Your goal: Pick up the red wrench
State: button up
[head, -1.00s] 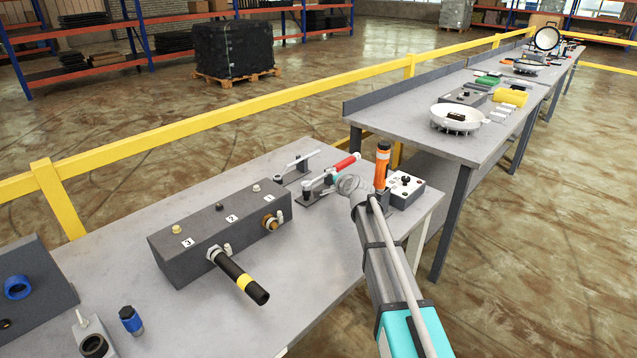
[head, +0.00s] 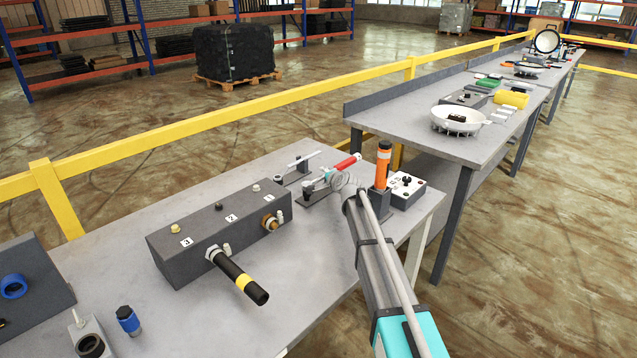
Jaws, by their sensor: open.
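No clear wrench shape shows. The one red thing is a short bar or handle (head: 348,162) near the far right part of the near workbench, beside a metal clamp-like fixture. I cannot tell if it is the red wrench or the fixture's handle. My arm reaches in from the lower right.
A dark box (head: 217,232) with numbered labels and a black-yellow handle stands on the near workbench (head: 200,325). An orange-black cylinder (head: 382,165) and a grey switch box (head: 406,190) stand right of my gripper. A yellow rail (head: 200,125) runs behind.

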dwell(0.5)
grip_shut()
